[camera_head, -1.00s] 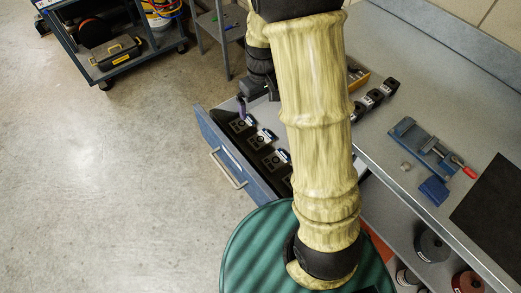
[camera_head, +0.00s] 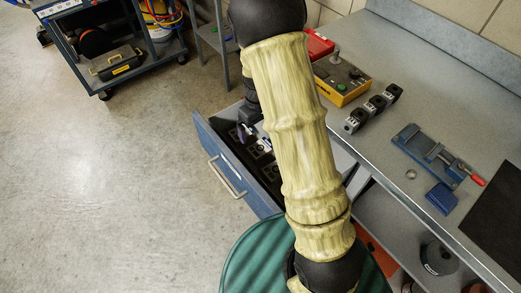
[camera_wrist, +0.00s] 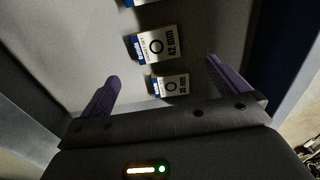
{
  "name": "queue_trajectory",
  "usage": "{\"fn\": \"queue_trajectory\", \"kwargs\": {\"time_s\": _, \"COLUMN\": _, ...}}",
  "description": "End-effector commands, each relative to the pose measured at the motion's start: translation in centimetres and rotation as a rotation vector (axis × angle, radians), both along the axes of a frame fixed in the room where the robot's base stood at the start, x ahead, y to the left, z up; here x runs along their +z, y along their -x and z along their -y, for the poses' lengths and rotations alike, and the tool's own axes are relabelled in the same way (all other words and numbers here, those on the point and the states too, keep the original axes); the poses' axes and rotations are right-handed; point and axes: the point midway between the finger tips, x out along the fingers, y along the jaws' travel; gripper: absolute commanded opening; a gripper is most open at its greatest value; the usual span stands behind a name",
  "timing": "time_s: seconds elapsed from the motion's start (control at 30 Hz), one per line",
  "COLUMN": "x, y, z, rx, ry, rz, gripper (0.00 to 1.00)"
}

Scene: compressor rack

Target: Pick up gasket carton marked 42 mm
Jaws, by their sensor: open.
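The gasket carton marked 42 mm (camera_wrist: 158,46) is a white box with a blue end and a black ring print. In the wrist view it lies in the drawer, ahead of my fingertips. My gripper (camera_wrist: 163,70) is open and empty, with purple fingers spread left and right. A similar carton (camera_wrist: 170,86) with a smaller ring shows between the fingers; its number is hard to read. Part of another carton (camera_wrist: 140,2) shows at the top edge. In the head view my gripper (camera_head: 243,131) is at the open drawer (camera_head: 228,165), and my arm hides much of its inside.
The drawer walls stand close around my gripper. A blue cart (camera_head: 100,50) stands back left. Floor left of the drawer is clear.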

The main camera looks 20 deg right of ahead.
Motion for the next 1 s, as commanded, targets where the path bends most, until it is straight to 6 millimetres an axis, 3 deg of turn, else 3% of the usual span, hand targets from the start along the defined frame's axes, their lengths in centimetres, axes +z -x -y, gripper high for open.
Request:
{"fn": "queue_trajectory", "kwargs": {"time_s": 0.1, "x": -2.4, "y": 0.1, "z": 0.1, "rx": -0.001, "ry": 0.0, "rz": -0.003, "gripper": 1.0}}
{"fn": "queue_trajectory", "kwargs": {"time_s": 0.3, "x": -5.2, "y": 0.1, "z": 0.1, "rx": -0.002, "ry": -0.001, "rz": -0.001, "gripper": 1.0}}
{"fn": "queue_trajectory", "kwargs": {"time_s": 0.73, "x": -5.8, "y": 0.1, "z": 0.1, "rx": -0.001, "ry": -0.001, "rz": 0.0, "gripper": 1.0}}
{"fn": "queue_trajectory", "kwargs": {"time_s": 1.0, "x": -9.3, "y": 0.7, "z": 1.1, "rx": -0.003, "ry": 0.0, "rz": -0.004, "gripper": 1.0}}
